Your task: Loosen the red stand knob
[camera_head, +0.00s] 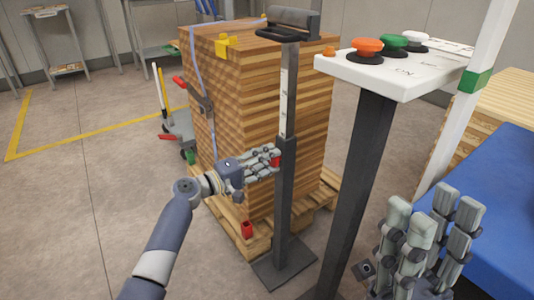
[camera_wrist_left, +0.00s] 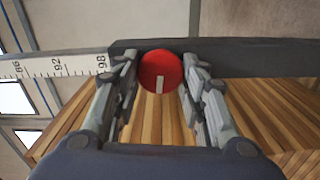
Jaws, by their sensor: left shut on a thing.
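The red stand knob (camera_head: 276,161) sits on the side of the dark upright post (camera_head: 285,200) of the stand. In the left wrist view the red knob (camera_wrist_left: 161,71) is round, with a short pale mark on its face below the centre. My left gripper (camera_head: 272,157) reaches in from the left and is shut on the knob, with its fingers on both sides of it, as the left wrist view (camera_wrist_left: 162,68) shows. My right gripper (camera_head: 432,215) is at the lower right, fingers up, open and empty, away from the stand.
A stack of wooden boards (camera_head: 240,110) on a pallet (camera_head: 250,246) stands close behind the post. A white button panel (camera_head: 400,75) on a dark leg (camera_head: 358,180) is to the right. A blue surface (camera_head: 505,200) lies at the far right.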

